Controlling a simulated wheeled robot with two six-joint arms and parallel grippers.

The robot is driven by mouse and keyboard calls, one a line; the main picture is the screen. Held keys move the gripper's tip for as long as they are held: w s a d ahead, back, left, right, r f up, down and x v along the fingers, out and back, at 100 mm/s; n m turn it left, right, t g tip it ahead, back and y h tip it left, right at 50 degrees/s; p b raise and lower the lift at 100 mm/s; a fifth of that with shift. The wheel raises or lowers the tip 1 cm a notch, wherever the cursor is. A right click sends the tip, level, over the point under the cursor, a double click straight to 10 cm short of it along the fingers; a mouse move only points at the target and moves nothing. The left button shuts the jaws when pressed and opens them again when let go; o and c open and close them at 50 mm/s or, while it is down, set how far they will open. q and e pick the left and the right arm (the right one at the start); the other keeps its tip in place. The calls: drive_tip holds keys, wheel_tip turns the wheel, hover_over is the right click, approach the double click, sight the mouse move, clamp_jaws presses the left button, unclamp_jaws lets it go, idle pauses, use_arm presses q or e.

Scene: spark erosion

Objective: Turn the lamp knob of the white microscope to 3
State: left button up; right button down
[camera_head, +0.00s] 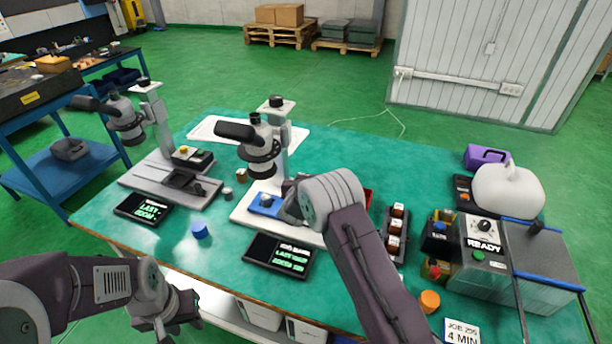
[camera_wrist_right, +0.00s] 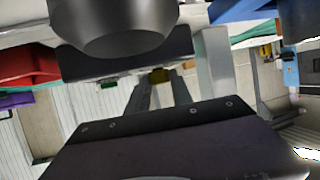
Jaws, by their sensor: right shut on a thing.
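The white microscope (camera_head: 285,148) stands mid-table on a pale base, with a black eyepiece and a dark lens barrel. Its barrel (camera_wrist_right: 115,25) looms at the top of the right wrist view. My right gripper (camera_wrist_right: 158,92) is shut on a small yellowish knob (camera_wrist_right: 159,75) on a dark box (camera_wrist_right: 120,66), beneath the barrel; I take it to be the lamp knob. The fingers largely cover the knob, and its number marks cannot be read. In the head view my right arm hides this spot. My left gripper (camera_head: 176,308) hangs before the table's front edge, its fingers unclear.
A grey-based microscope (camera_head: 160,172) stands to the left. A dark display (camera_head: 279,256) lies before the white microscope, and a blue piece (camera_head: 265,204) is on its base. A blue cylinder (camera_head: 200,230), a rack (camera_head: 394,233) and a grey machine (camera_head: 535,262) share the green table.

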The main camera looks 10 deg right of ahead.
drive_tip(key=shift+w+a+r+m+g+h+p, duration=0.1)
drive_tip(key=shift+a+r+m+g+h+p, duration=0.1)
drive_tip(key=shift+m+h+p, duration=0.2)
drive_tip(key=shift+a+r+m+g+h+p, duration=0.1)
drive_tip(key=shift+m+g+h+p, duration=0.1)
drive_tip(key=shift+m+h+p, duration=0.15)
use_arm(q)
drive_tip(key=shift+r+p, duration=0.65)
drive_tip(key=shift+r, duration=1.25)
use_arm(e)
drive_tip(key=shift+w+f+m+g+h, duration=0.15)
drive_tip(key=shift+m+g+h, duration=0.35)
drive_tip(key=shift+m+h, duration=0.4)
use_arm(q)
drive_tip(key=shift+r, duration=0.1)
use_arm(e)
drive_tip(key=shift+m+h, duration=0.25)
drive_tip(key=shift+h, duration=0.1)
drive_tip(key=c, duration=1.1)
unclamp_jaws()
drive_tip(key=shift+f, duration=0.1)
